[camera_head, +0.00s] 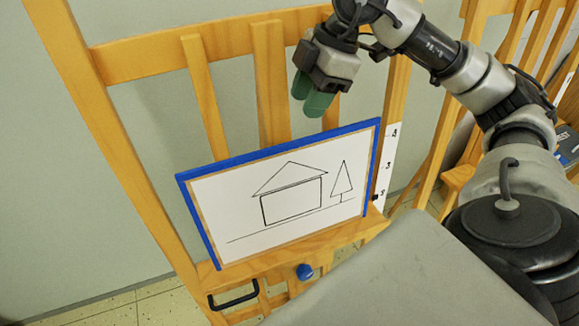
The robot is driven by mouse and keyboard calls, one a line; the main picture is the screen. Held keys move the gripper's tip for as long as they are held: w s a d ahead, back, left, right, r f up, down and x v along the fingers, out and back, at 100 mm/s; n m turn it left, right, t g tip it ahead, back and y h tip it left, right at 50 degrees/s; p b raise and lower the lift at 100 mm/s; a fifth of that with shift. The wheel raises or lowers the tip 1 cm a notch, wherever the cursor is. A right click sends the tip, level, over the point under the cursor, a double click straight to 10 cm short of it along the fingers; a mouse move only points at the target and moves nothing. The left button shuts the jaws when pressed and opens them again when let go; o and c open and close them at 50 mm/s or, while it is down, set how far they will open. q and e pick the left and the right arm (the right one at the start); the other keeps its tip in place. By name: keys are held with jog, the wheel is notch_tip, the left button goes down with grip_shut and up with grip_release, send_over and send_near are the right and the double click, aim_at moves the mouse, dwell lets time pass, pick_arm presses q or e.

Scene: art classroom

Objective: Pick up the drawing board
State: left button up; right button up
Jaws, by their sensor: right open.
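The drawing board (215,200) has a blue frame and a white sheet with a line drawing of a house and a tree. It rests on the ledge of a wooden easel (120,175), leaning back against it and slightly rotated in the picture. My right gripper (312,98), with green fingertips, hangs just above the board's top edge, apart from it. It is open and empty. The board's face is unobstructed. My left gripper is not in view.
A blue knob (304,271) and a black handle (233,297) sit on the easel below the ledge. A white strip with numbers (386,165) is at the board's right. More wooden easels stand at the right edge. A pale wall (60,220) is behind.

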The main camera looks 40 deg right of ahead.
aim_at(289, 143)
jog(key=x, duration=0.3)
jog(key=shift+s+a+f, duration=0.1)
jog(key=shift+a+f, duration=0.05)
jog(key=shift+a, duration=0.05)
jog(key=p+x, duration=0.1)
jog(key=x, duration=0.1)
jog(key=p+x, duration=0.1)
jog(key=x, duration=0.1)
jog(key=shift+s+a+f, duration=0.15)
jog(key=shift+a+f, duration=0.15)
jog(key=shift+f, duration=0.35)
grip_shut()
jog(key=shift+r, duration=0.15)
dwell(0.5)
